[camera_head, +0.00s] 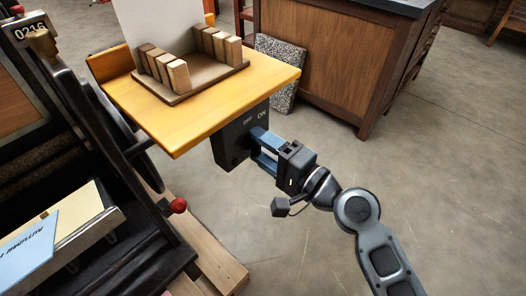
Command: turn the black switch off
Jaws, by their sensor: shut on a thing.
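The black switch (228,146) is a dark box fixed under the edge of a yellow wooden shelf (195,122), with OFF and ON lettered in white on its upper face. My gripper (258,146) is at the right part of the box, with its blue fingers up against it. The fingers are closed on the switch, and the part between them is mostly hidden. I cannot tell the position of the switch lever.
A brown tray (215,82) with several wooden blocks stands on the shelf. A dark press with a red knob (179,205) is at the left. A wooden cabinet (312,58) and a speckled slab (282,75) stand behind. The floor at right is clear.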

